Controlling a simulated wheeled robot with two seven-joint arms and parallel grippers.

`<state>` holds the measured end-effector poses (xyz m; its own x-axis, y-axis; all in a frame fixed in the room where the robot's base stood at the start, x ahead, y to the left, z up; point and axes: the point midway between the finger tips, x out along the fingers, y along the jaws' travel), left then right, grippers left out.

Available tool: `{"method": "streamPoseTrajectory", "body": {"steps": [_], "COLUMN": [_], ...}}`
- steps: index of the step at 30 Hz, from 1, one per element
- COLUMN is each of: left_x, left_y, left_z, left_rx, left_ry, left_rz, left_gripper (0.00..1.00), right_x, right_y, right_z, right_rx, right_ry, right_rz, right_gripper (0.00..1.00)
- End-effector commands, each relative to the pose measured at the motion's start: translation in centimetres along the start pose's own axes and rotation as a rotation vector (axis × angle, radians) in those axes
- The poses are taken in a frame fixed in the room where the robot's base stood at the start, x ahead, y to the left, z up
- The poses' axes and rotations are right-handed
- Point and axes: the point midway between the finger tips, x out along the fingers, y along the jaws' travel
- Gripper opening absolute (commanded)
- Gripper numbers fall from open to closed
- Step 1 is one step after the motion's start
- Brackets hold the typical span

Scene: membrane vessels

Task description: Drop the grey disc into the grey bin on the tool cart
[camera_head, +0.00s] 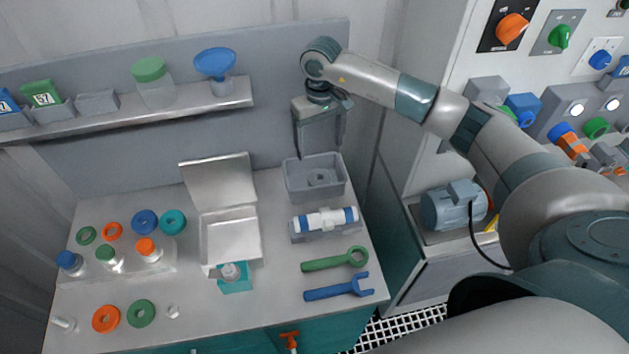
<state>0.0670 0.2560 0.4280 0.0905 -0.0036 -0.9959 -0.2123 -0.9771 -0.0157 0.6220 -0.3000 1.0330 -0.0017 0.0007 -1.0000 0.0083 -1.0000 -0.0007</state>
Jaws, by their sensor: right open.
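The grey bin (299,189) stands at the back right of the tool cart top (275,255). A grey disc (320,177) with a hole lies inside the bin, on its floor. My right gripper (318,148) is above the bin, pointing down, with its fingers spread and nothing between them. The fingertips are near the bin's back rim; whether they touch it I cannot tell. My left gripper is not in view.
A white and blue cylinder (325,220) lies in a holder in front of the bin. Green (333,261) and blue (337,289) wrenches lie nearer the front. An open-lidded box (231,240) stands left. A shelf (130,117) with containers runs along the back wall.

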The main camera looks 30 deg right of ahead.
Motion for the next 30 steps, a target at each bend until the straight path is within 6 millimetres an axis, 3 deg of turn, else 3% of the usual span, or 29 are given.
{"method": "streamPoseTrajectory", "body": {"steps": [24,30], "left_x": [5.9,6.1], "left_y": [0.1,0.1], "left_z": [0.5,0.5], "left_rx": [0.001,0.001], "left_ry": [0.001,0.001], "left_rz": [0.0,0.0], "left_gripper": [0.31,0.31], "right_x": [-13.5,-15.3], "right_y": [0.0,0.1], "right_z": [0.0,0.0], "right_rx": [0.0,0.0], "right_ry": [0.005,0.003], "right_rz": [0.001,0.002], "right_gripper": [0.76,0.76]}}
